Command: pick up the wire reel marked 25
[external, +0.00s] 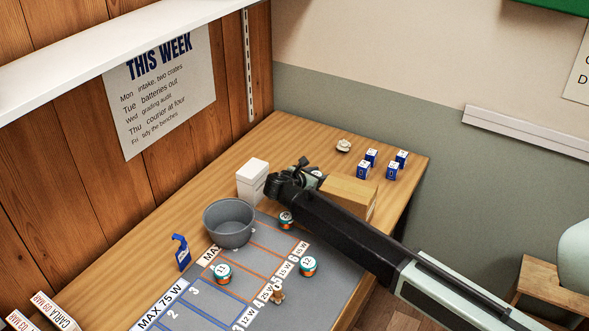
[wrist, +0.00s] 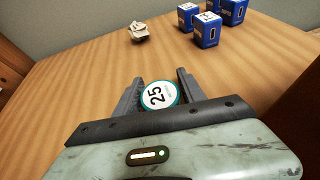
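The wire reel marked 25 (wrist: 160,95) has a white label with a teal rim. In the wrist view it lies between the two fingers of my gripper (wrist: 158,86), its near edge hidden by my gripper's dark bar. The fingers stand apart, one close on each side of it; whether they press on it I cannot tell. In the external view my gripper (external: 309,168) is low over the table behind the cardboard box, and only a bit of the reel (external: 318,173) shows beside it.
A white box (external: 252,183) and a cardboard box (external: 347,196) stand close to my arm. Several blue boxes (external: 393,170) and a crumpled pale thing (external: 343,146) are at the back. A grey bowl (external: 229,225) and reels 13 (external: 223,273) and 12 (external: 308,266) are nearer.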

